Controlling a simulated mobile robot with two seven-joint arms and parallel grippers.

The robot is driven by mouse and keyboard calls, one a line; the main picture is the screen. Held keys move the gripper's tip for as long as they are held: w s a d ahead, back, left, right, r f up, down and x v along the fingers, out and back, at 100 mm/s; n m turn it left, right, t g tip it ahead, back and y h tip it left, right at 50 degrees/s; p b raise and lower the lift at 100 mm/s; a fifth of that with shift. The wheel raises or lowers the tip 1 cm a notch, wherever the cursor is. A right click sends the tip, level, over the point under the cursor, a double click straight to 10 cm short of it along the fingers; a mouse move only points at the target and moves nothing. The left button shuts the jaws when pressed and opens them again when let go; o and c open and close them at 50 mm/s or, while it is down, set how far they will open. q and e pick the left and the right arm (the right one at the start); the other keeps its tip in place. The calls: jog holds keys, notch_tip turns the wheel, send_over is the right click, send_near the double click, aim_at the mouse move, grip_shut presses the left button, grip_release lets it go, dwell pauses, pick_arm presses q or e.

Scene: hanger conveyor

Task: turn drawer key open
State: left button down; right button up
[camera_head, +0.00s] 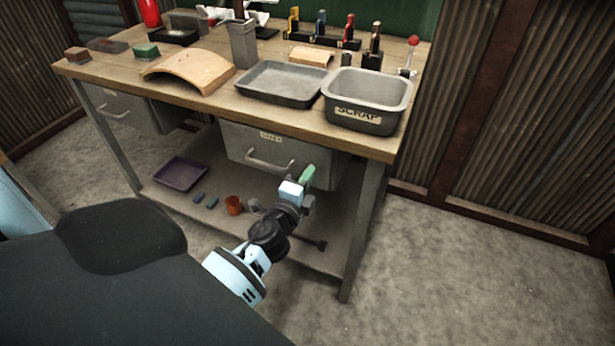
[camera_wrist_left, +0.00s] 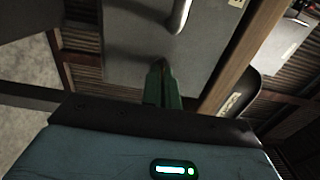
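The grey drawer (camera_head: 240,143) under the bench's middle is closed. It has a pale label (camera_head: 271,137) and a bar handle (camera_head: 270,162), which also shows in the left wrist view (camera_wrist_left: 178,17). My left gripper (camera_head: 307,177) is at the right part of the drawer front, right of the handle. Its green fingers (camera_wrist_left: 162,85) are together, with their tips at or very near the drawer face (camera_wrist_left: 125,60). I cannot make out the key; the fingers cover that spot, and I cannot tell whether they hold it. My right gripper is not in view.
The wooden bench top (camera_head: 225,95) overhangs the drawer. A scrap bin (camera_head: 365,117) and a grey tray (camera_head: 262,97) stand on it. A bench leg (camera_head: 362,230) is just right of my gripper.

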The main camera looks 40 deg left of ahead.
pick_arm(q)
jog(key=c, duration=2.1)
grip_release()
jog(key=o, duration=0.4)
jog(key=v, duration=0.7)
jog(key=shift+s+d+b, duration=0.1)
jog(key=shift+s+b, duration=0.25)
jog(key=shift+s, duration=0.05)
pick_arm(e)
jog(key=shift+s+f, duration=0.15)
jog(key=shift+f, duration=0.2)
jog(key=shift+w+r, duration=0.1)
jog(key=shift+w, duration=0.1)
